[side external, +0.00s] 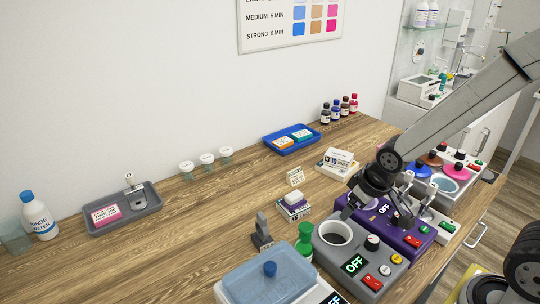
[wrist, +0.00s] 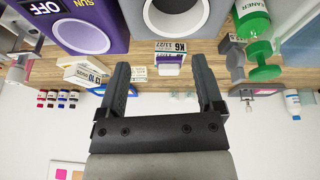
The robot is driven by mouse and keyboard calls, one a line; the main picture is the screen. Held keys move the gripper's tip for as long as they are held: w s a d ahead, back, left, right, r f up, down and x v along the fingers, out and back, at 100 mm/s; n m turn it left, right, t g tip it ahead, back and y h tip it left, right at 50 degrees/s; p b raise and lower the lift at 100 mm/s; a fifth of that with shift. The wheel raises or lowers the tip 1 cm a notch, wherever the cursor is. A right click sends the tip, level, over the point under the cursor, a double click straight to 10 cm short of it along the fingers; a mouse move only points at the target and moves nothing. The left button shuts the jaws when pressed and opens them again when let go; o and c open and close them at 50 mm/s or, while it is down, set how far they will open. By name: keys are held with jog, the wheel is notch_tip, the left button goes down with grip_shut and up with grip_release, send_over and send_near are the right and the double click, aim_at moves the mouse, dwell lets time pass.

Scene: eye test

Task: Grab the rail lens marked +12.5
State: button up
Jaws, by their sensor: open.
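I cannot make out a rail lens marked +12.5 in either view. My gripper (side external: 362,203) hangs over the purple unit marked OFF (side external: 418,237) in the side view. In the wrist view my gripper (wrist: 160,67) has its two dark fingers spread apart with nothing held between them. A small box marked K6 11/22 (wrist: 167,58) shows in the gap between the fingers, apart from them. What look like small labelled boxes (side external: 292,211) lie on the table with a white block on top.
A grey unit with a round opening (side external: 363,247) stands beside the purple one. A green bottle (side external: 305,243), a grey stand (side external: 262,236) and a lidded blue-grey bath (side external: 255,290) are near the front. A blue tray (side external: 283,148) lies behind.

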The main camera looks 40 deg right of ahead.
jog(key=w+a+n+t+y, duration=0.2)
jog(key=w+n+t+y, duration=0.3)
jog(key=w, duration=1.1)
jog(key=n+g+y, duration=0.6)
jog(key=n+y, duration=0.2)
jog(key=n, duration=0.2)
send_near(264, 217)
jog(key=w+a+f, duration=0.3)
jog(key=shift+a, duration=0.15)
jog(key=shift+s+f+n+g+y, duration=0.2)
jog(key=shift+s+n+g+y, duration=0.15)
jog(key=shift+g, duration=0.35)
jog(key=shift+x, duration=3.95)
grip_shut()
